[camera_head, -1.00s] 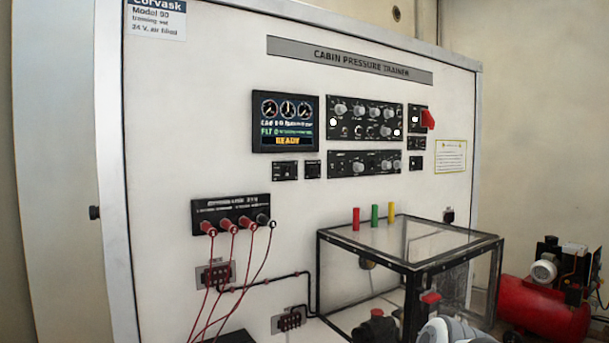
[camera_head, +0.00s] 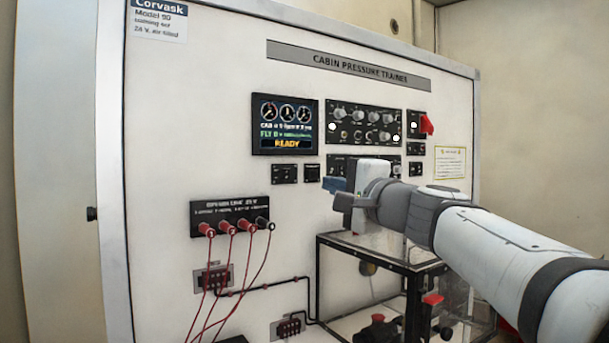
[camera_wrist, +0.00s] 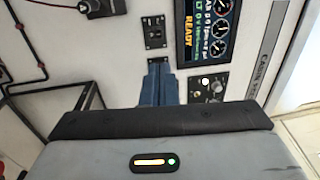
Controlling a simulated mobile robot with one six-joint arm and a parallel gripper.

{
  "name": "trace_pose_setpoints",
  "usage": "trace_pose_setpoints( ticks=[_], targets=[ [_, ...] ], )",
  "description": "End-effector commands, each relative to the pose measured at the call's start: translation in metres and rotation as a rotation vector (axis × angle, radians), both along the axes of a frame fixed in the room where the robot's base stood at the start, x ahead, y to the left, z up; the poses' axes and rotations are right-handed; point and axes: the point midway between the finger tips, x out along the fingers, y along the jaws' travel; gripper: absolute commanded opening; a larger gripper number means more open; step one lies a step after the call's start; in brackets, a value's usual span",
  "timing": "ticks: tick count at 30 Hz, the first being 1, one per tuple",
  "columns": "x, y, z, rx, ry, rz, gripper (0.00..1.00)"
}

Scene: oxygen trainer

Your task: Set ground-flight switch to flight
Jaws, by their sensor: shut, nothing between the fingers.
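The ground-flight switch cannot be picked out by its label, as the small lettering is unreadable. Two small black switch plates sit below the display: a left one (camera_head: 284,173) and a right one (camera_head: 312,172). The left one also shows in the wrist view (camera_wrist: 153,32). My gripper (camera_head: 332,185) is in front of the panel, just right of and slightly below the right plate. Its blue fingers (camera_wrist: 158,68) are shut and empty. In the wrist view the fingertips overlap the right plate and hide most of it. Whether they touch it cannot be told.
The lit display (camera_head: 285,124) reads READY. A knob panel (camera_head: 363,122) is to its right; the lower knob panel (camera_head: 337,164) is partly hidden by my gripper. Red-capped jacks (camera_head: 228,226) with cables hang below left. A clear box with a black frame (camera_head: 340,243) stands below my arm.

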Motion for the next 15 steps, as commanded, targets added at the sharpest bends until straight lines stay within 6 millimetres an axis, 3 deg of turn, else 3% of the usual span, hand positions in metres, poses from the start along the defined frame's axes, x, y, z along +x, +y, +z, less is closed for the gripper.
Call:
trace_pose_setpoints(
  ticks=[8,15],
  targets=[
    [0.012,0.008,0.003,0.001,0.003,0.003,0.0],
    [0.052,0.036,0.009,0.0,0.005,0.003,0.0]
  ],
)
